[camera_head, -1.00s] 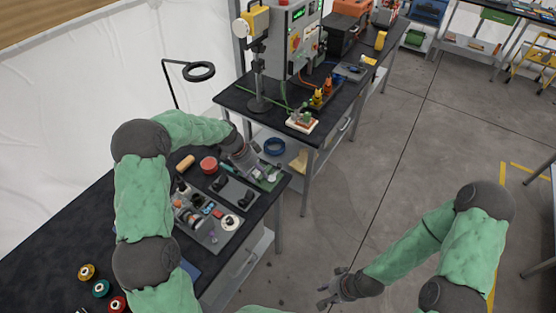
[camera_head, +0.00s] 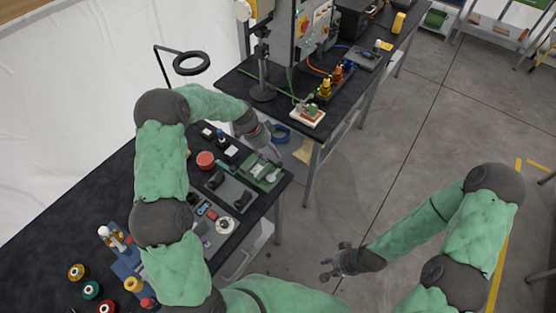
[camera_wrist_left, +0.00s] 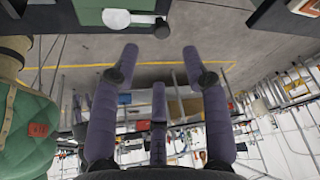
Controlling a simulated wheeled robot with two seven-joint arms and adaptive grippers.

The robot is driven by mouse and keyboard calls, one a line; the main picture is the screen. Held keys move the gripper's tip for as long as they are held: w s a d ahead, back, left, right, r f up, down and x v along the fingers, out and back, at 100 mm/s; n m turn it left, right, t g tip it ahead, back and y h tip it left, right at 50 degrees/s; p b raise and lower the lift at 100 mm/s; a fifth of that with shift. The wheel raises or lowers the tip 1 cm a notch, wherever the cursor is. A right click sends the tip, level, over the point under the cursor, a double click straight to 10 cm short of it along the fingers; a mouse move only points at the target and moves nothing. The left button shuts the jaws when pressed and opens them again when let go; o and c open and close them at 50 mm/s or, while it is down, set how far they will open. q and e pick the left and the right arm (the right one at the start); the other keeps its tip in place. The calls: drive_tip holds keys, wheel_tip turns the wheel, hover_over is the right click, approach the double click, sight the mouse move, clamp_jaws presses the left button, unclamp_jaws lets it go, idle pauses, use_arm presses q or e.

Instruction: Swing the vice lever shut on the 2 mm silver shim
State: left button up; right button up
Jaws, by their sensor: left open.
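The green vice (camera_head: 258,172) sits at the near right corner of the dark bench, with a pale round-ended lever (camera_head: 274,174) on its right side. In the left wrist view the green body (camera_wrist_left: 92,10) and the pale round end (camera_wrist_left: 116,18) show at the top edge. My left gripper (camera_head: 274,150) is open and empty, just beyond the vice at the bench's far edge; its purple fingers (camera_wrist_left: 160,62) are spread over the floor, apart from the lever. I cannot make out the silver shim. My right gripper (camera_head: 338,262) has its fingers apart, over bare floor.
A grey tray (camera_head: 228,188) with black parts lies beside the vice, and a red round pot (camera_head: 205,159) stands behind it. A second bench (camera_head: 285,112) with a control box (camera_head: 310,28) stands beyond a gap. The floor (camera_head: 400,150) to the right is open.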

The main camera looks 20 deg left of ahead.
sight(279, 163)
use_arm(q)
drive_tip(key=x, duration=0.7)
drive_tip(key=shift+w+f, duration=0.25)
drive_tip(key=shift+f, duration=0.1)
clamp_jaws()
